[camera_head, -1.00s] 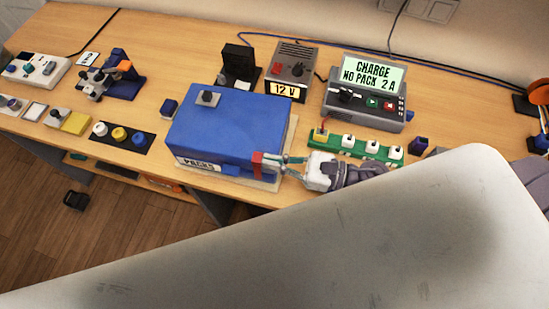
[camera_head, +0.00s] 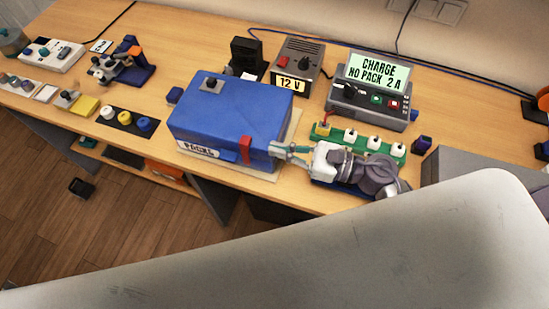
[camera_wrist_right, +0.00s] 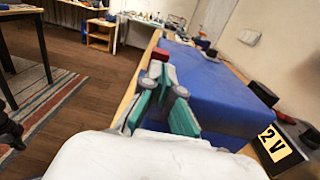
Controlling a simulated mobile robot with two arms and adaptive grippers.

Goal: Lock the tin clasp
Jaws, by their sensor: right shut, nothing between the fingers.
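The blue tin (camera_head: 226,117), labelled PACKS, stands on the workbench with its lid down. Its red clasp (camera_head: 246,149) lies upright along the front side, near the right corner. I cannot tell from the picture whether it is fully latched. My right gripper (camera_head: 275,149) is shut and empty at the tin's front right corner, a little right of the clasp and apart from it. In the wrist view, the closed fingers (camera_wrist_right: 168,82) are just in front of the red clasp (camera_wrist_right: 158,55), beside the blue tin (camera_wrist_right: 214,80). My left gripper is not in view.
A green strip with white-capped posts (camera_head: 361,141) lies right of the tin, close to my right wrist. The charger (camera_head: 370,103) and 12 V supply (camera_head: 299,61) stand behind. Colored knobs (camera_head: 125,118) sit left. The bench's front edge is close to the tin.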

